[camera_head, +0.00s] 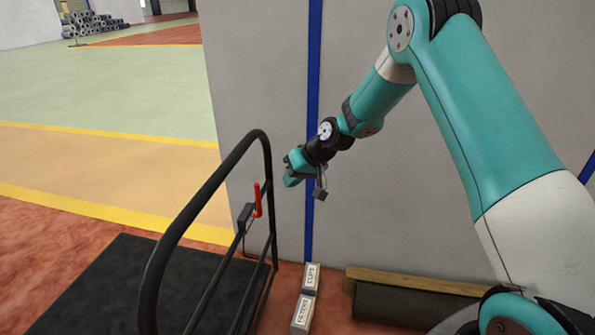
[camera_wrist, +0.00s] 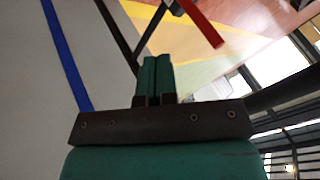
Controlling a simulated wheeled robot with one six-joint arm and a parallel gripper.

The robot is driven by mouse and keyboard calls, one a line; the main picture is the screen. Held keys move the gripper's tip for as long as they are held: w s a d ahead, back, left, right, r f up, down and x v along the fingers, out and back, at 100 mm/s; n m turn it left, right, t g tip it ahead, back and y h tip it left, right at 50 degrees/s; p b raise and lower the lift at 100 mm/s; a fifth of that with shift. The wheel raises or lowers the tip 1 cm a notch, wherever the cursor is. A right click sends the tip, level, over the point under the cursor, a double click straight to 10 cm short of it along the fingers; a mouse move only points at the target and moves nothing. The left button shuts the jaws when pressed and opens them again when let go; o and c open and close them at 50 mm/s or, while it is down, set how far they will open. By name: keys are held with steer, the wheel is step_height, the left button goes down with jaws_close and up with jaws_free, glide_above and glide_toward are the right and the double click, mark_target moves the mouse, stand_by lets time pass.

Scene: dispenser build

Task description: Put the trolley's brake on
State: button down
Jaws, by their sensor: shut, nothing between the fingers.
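The trolley (camera_head: 165,262) stands at the lower left in the head view, with a black deck and a black tube handle. A red brake lever (camera_head: 257,200) stands upright on a dark bracket at the handle's side. In the wrist view the red lever (camera_wrist: 203,22) shows at the top, right of the fingers. My gripper (camera_head: 289,180) is in the air to the right of the lever and apart from it. In the wrist view my gripper's fingers (camera_wrist: 156,62) are together with nothing between them.
A grey wall (camera_head: 260,80) with a blue stripe stands behind my gripper. A dark bin with a wooden edge (camera_head: 415,284) is farther right. Open floor lies at the left.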

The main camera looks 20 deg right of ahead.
steer(key=w+a+f, duration=0.1)
steer(key=a+f, duration=0.2)
steer(key=a, duration=0.2)
steer(key=shift+w+a, duration=0.35)
steer(key=shift+a, duration=0.05)
steer(key=shift+s+a, duration=0.1)
steer(key=shift+s+a+n+t+h, duration=0.1)
steer(key=shift+s+n+t+h, duration=0.1)
steer(key=shift+n+t+h, duration=0.3)
